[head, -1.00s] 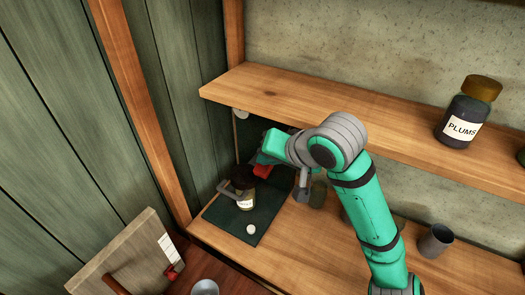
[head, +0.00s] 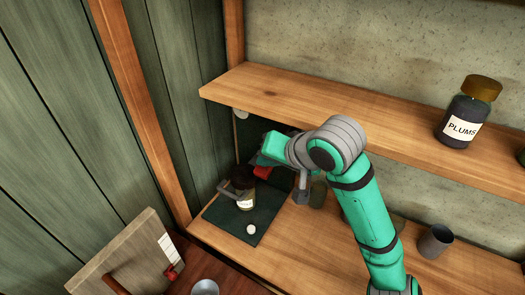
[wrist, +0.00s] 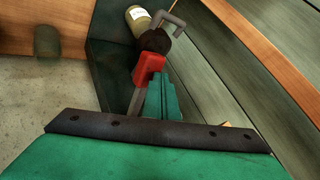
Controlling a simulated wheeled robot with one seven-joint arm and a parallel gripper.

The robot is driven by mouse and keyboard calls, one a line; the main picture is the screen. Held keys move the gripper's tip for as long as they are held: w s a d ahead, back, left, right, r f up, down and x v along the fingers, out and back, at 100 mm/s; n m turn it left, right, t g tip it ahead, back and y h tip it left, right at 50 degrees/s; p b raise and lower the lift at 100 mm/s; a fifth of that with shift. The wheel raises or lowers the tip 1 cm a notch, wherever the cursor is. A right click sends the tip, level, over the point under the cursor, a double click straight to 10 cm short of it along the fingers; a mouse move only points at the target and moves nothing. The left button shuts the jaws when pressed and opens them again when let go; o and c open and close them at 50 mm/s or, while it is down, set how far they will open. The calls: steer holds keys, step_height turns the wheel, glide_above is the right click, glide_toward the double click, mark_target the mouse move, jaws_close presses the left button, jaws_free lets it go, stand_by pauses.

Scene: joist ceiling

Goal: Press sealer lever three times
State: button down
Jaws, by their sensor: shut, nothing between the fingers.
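The sealer stands on a dark green base plate (head: 228,222) at the left end of the lower shelf. A labelled jar (head: 246,203) sits on the plate under a dark head, with a grey bent handle (head: 226,188) beside it. The lever's red grip (head: 262,171) shows next to my gripper (head: 268,157). In the wrist view, the red grip (wrist: 149,66) is on a grey bar (wrist: 136,103), right beside my shut green fingers. The fingers hold nothing. I cannot tell whether they touch the grip. My arm hides part of the sealer.
The upper shelf (head: 300,98) overhangs behind my gripper and bears a plums jar (head: 466,112). A grey cup (head: 435,241) stands at right on the lower shelf. A green panelled wall (head: 60,130) and wooden post are close at left. A small white disc (head: 251,229) lies on the plate.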

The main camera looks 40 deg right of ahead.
steer(key=shift+r, duration=0.1)
step_height(320, 180, up, 7)
steer(key=shift+f, duration=0.2)
stand_by(1.0)
step_height(320, 180, up, 5)
stand_by(0.9)
steer(key=shift+w, duration=0.1)
stand_by(2.4)
